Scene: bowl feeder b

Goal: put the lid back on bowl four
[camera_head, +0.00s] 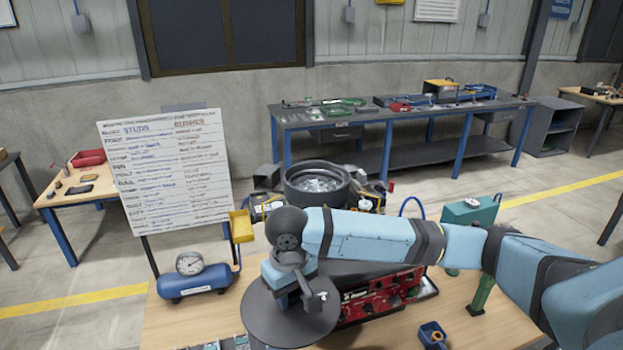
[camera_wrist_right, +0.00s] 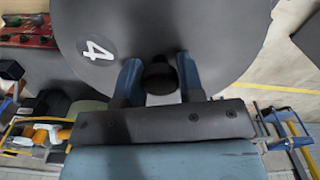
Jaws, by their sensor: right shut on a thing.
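My right gripper (camera_head: 308,296) is shut on the knob of a dark grey round lid (camera_head: 266,318) and holds it above the near part of the table, left of the red panel. The lid is apart from this bowl. My left gripper is not in view.
A red panel (camera_head: 378,298) lies right of the lid. A blue air tank with a gauge (camera_head: 192,281) stands at left, before a written whiteboard (camera_head: 165,170). A green post (camera_head: 482,296) and blue container (camera_head: 433,335) are at right.

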